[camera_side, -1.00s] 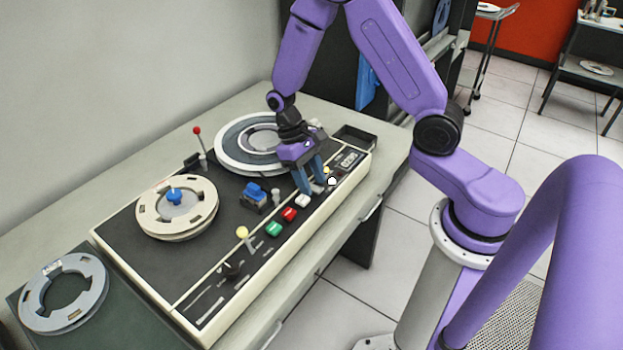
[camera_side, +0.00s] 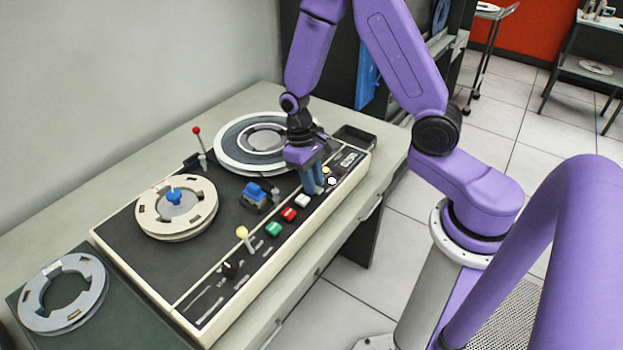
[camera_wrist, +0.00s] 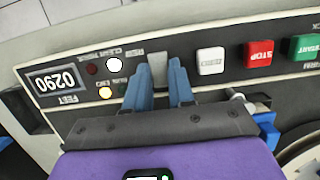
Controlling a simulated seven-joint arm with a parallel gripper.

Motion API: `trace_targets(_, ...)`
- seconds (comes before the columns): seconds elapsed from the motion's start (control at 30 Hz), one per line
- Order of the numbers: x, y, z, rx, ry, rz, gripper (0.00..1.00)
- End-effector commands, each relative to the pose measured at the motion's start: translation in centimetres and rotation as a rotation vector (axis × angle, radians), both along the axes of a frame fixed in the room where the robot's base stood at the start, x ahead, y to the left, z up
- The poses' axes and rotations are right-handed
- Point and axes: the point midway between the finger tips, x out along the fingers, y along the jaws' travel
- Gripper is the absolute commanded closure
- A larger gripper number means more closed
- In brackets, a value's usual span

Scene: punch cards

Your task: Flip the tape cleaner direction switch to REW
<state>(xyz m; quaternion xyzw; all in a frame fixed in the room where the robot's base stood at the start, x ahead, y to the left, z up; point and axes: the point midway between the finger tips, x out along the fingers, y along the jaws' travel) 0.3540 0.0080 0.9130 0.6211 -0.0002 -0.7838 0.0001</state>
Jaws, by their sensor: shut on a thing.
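The direction switch is a grey paddle (camera_wrist: 157,69) on the tape cleaner's dark front panel, under small upside-down lettering that seems to include REW. My gripper (camera_wrist: 158,68) has its two blue fingers on either side of the paddle and is shut on it. In the side view my gripper (camera_side: 315,188) points down at the right part of the panel, and its fingers mostly hide the switch. The tape cleaner (camera_side: 140,262) sits on the bench. I cannot tell for sure which way the paddle leans.
Beside the switch are a white button (camera_wrist: 210,61), a red STOP button (camera_wrist: 258,54) and a green START button (camera_wrist: 304,47). On the other side are a lit white lamp (camera_wrist: 113,64), a yellow lamp (camera_wrist: 106,92) and the counter (camera_wrist: 56,82). Two reels stand behind the panel.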

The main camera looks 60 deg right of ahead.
Motion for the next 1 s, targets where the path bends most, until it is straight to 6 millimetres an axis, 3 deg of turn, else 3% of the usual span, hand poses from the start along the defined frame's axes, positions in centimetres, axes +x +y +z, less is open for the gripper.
trace_targets(0.4,-0.7,-0.11,0.07,-0.003,-0.233,0.0,1.0)
trace_targets(0.87,-0.76,0.0,0.1,0.002,-0.274,0.0,1.0)
trace_targets(0.9,-0.76,0.0,0.1,0.002,-0.274,0.0,0.73)
trace_targets(0.97,-0.76,0.0,0.1,0.002,-0.274,0.0,0.54)
trace_targets(1.0,-0.76,0.01,0.1,0.002,-0.273,0.0,0.51)
